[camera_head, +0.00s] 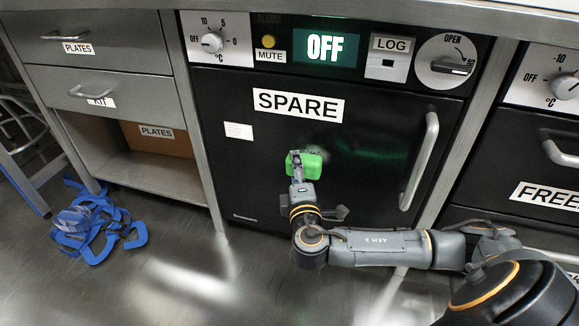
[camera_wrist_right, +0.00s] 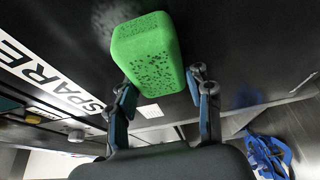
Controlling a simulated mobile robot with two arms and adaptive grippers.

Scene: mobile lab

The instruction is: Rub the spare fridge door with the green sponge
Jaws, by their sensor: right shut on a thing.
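The spare fridge door (camera_head: 370,130) is black, with a "SPARE" label and a vertical handle (camera_head: 419,160) at its right side; it looks closed. My right gripper (camera_head: 297,172) is shut on the green sponge (camera_head: 311,164) and holds it at the door, below the label. In the right wrist view the sponge (camera_wrist_right: 147,52) sits between the two fingers, close to the dark door. I cannot tell whether it touches the surface. A greyish smudge (camera_wrist_right: 112,16) shows on the door beside the sponge. My left gripper is not in view.
A control panel above the door has an "OFF" display (camera_head: 325,47) and an open dial (camera_head: 447,62). Drawers (camera_head: 95,48) and an open shelf (camera_head: 155,172) stand at the left. Blue straps (camera_head: 95,228) lie on the floor. A freezer (camera_head: 530,185) is at the right.

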